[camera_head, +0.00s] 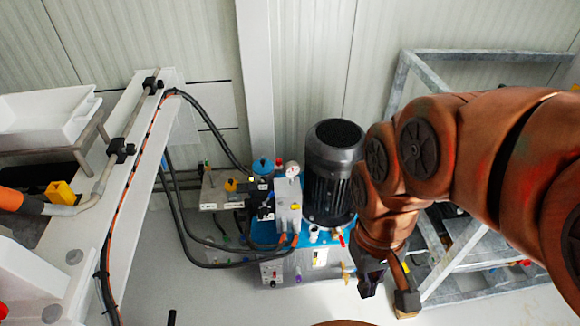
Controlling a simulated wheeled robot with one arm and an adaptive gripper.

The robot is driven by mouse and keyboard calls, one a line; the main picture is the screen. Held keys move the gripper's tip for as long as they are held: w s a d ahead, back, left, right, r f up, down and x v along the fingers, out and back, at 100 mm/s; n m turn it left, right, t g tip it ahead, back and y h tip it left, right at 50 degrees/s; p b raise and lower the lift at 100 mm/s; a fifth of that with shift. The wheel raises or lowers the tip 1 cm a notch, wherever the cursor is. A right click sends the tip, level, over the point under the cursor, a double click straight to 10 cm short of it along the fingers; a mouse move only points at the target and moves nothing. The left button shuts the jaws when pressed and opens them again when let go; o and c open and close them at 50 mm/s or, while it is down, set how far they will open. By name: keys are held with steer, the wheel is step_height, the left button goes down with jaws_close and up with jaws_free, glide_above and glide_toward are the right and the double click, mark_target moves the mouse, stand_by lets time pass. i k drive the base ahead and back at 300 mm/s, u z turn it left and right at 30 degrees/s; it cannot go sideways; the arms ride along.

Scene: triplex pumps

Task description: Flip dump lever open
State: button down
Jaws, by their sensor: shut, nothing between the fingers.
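A hydraulic unit with a blue-topped tank (305,262) stands on the floor by the wall, with a dark motor (332,180) on it. A small red handle (341,239) shows at the tank's right top edge. A yellowish handle (346,271) shows lower on its right side. I cannot tell which of these is the dump lever, or how it is set. My gripper (367,291) is shut and empty, pointing down just right of the yellowish handle. It looks apart from it, but depth is hard to judge. My arm hides what is behind it.
A grey metal frame (455,268) stands at the right behind my arm. A white beam (128,185) with pipe and cables runs down the left. Black hoses (205,264) loop to the unit. A white tray (45,118) sits far left. Floor in front of the unit is clear.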

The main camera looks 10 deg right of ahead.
mark_target(342, 240)
steer(key=k, duration=1.35)
steer(key=u, duration=0.6)
steer(key=i, duration=1.15)
steer(key=z, duration=0.6)
